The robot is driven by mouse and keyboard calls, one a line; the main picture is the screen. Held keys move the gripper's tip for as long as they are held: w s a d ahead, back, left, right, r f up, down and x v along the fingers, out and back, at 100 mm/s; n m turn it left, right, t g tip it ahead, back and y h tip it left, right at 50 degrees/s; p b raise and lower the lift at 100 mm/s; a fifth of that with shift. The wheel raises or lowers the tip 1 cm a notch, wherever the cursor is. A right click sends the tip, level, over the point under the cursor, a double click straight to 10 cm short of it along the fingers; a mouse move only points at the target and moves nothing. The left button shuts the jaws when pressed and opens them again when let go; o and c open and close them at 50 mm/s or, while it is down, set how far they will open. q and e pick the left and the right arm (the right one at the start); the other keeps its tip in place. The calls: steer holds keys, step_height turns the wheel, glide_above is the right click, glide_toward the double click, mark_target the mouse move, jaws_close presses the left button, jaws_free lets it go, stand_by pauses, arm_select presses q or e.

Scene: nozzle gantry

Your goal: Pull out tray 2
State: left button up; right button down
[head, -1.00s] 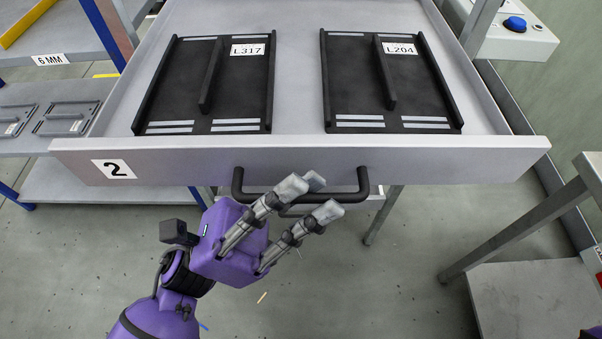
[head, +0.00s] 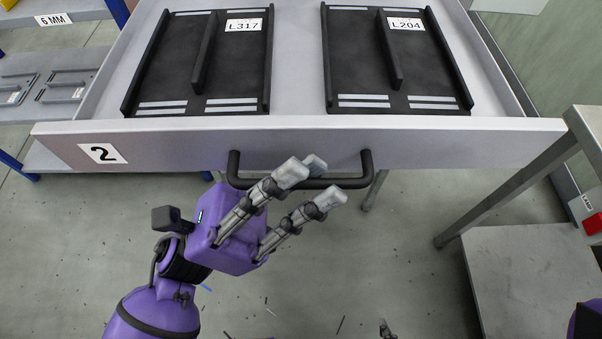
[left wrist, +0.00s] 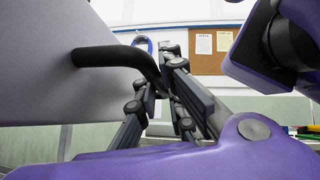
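Tray 2 (head: 400,143) is a wide grey drawer with a "2" label (head: 102,153) at the left of its front. It is pulled out toward me. Its black bar handle (head: 240,176) is at the middle of the front and also shows in the left wrist view (left wrist: 105,56). My left gripper (head: 312,183) has its fingers on either side of the handle bar and appears shut on it. In the wrist view the handle's far part is hidden by the fingers. Of my right gripper, only what looks like a fingertip (head: 386,328) shows at the bottom edge.
Two black plates, L317 (head: 235,75) and L204 (head: 355,75), lie in the tray. A shelf marked "6 MM" (head: 53,19) stands at the left. A grey table (head: 590,125) with a lower shelf (head: 530,280) stands at the right.

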arm_select(q)
steer(key=o, duration=0.5)
steer(key=shift+c, duration=0.2)
steer(key=shift+a+f, duration=0.1)
steer(key=v, duration=1.1)
steer(key=shift+a+f, duration=0.25)
steer(key=shift+a, duration=0.1)
